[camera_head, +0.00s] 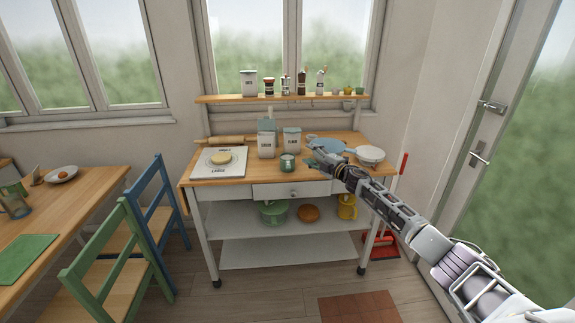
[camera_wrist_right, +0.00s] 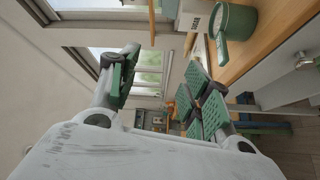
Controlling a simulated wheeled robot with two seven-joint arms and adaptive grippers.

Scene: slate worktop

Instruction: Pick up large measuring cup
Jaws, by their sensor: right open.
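A green cup (camera_head: 287,161), probably the large measuring cup, stands upright near the front edge of the wooden worktop (camera_head: 262,174). My left gripper is in neither view.
Two labelled canisters (camera_head: 267,139) (camera_head: 292,141) stand behind the cup. A shelf (camera_head: 230,98) with jars hangs above.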

